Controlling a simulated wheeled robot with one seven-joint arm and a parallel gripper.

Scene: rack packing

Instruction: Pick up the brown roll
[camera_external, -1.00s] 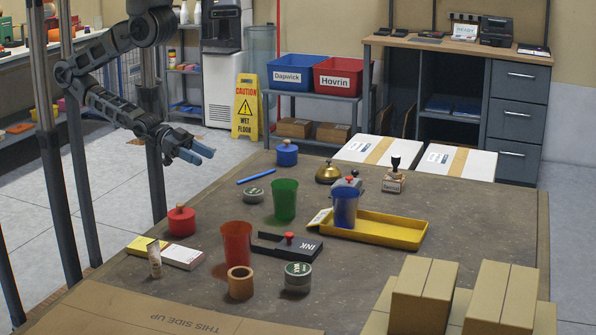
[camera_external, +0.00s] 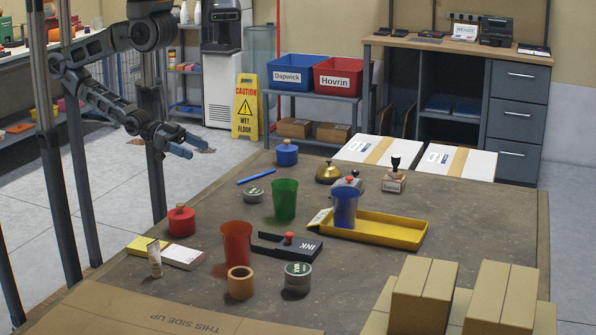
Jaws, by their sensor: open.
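The brown roll (camera_external: 240,283) is a short tan ring standing on the near part of the grey table. A red cup (camera_external: 237,243) stands just behind it. A grey-green tin (camera_external: 297,277) stands to its right, a small gap away. My gripper (camera_external: 187,147) has blue fingertips and is open and empty. It hangs above and beyond the table's left edge, far up and left of the roll. Nothing hides the roll's front or top opening.
A black ink pad (camera_external: 287,248) lies right of the red cup. A red round container (camera_external: 182,221), a small tube (camera_external: 155,261) and a white box (camera_external: 182,255) are to the left. Flat cardboard (camera_external: 150,315) lies in front; brown cartons (camera_external: 423,290) stand at right.

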